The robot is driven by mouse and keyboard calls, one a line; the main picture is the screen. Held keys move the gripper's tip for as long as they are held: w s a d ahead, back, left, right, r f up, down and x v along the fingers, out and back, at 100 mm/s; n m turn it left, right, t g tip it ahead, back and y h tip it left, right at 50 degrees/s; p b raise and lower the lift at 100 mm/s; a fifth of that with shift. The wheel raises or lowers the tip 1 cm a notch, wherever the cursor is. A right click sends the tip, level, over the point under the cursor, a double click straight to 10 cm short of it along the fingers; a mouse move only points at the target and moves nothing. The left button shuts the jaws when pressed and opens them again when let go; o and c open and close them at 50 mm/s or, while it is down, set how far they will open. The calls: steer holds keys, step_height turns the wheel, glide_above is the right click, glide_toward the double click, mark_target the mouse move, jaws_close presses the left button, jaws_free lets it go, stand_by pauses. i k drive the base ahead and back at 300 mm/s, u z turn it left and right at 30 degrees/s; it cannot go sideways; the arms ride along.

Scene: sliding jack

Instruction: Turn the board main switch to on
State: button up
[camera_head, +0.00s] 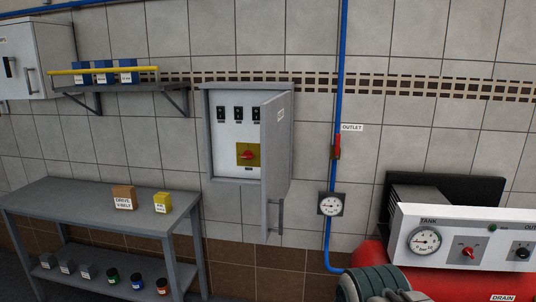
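The electrical board (227,150) is a grey wall cabinet in the middle of the head view. Its door (277,150) is hinged on the right and stands open toward me. Inside, a red rotary switch (247,155) sits on a yellow plate (242,147), low on the white panel near the door. The switch's position is too small to read. Several small black switches (238,113) sit in a row above it. The door's edge comes close to the yellow plate's right side.
A grey workbench (75,190) with small boxes stands below left of the board. A bracketed shelf (120,88) is left of it. A blue pipe (342,70) with a red valve lever (337,147) and gauge (331,204) runs right. A red tank (450,285) with a white panel stands lower right.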

mark_target(247, 154)
steer(key=u, duration=0.35)
steer(key=i, duration=1.7)
steer(key=u, duration=0.3)
